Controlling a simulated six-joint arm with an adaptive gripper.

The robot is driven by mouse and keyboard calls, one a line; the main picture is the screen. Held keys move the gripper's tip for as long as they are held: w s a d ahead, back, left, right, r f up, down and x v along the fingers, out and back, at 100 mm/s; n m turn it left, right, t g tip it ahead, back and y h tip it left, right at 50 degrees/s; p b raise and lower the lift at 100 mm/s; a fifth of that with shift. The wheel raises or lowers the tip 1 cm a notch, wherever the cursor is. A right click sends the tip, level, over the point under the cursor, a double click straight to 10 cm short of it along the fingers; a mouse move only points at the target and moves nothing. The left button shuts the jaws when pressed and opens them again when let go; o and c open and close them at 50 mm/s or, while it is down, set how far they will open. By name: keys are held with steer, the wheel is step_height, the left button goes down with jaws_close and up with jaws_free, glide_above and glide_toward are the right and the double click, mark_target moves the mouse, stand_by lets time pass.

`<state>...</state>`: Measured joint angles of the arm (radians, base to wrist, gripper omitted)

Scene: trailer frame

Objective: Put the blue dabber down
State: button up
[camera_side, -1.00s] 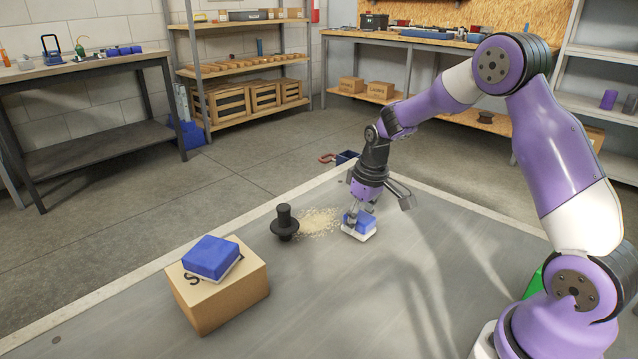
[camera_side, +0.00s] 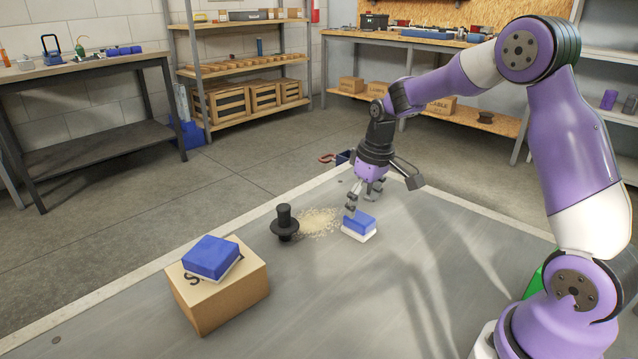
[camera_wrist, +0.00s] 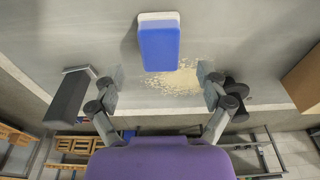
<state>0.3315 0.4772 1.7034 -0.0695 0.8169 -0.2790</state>
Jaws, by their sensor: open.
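The blue dabber (camera_side: 359,225), a blue block with a white base, lies flat on the grey surface just right of the pale crumbs. In the wrist view the dabber (camera_wrist: 159,45) shows whole beyond my fingers, touched by neither. My gripper (camera_side: 364,202) is open and empty, a little above and behind the dabber in the side view. In the wrist view my gripper (camera_wrist: 160,82) has its two fingers spread wide apart. A second blue block with a white base (camera_side: 211,257) rests on a cardboard box at the left.
The cardboard box (camera_side: 220,290) stands at the front left. A black hat-shaped object (camera_side: 285,223) stands left of the crumbs (camera_side: 318,222). The grey surface (camera_side: 330,300) is free in front of the dabber. A dark bin and red-handled item lie beyond the far edge.

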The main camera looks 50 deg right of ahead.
mark_target(367, 221)
step_height(367, 221, up, 7)
steer(key=s, duration=0.1)
steer(key=s+a+r+t, duration=0.2)
steer(key=s+a, duration=0.3)
steer(key=s, duration=0.2)
steer(key=s+a+r+t, duration=0.1)
steer(key=s+a+r, duration=0.1)
steer(key=s+a, duration=0.4)
steer(key=shift+s+r+t, duration=0.3)
steer(key=shift+s+t, duration=0.1)
steer(key=shift+s, duration=0.4)
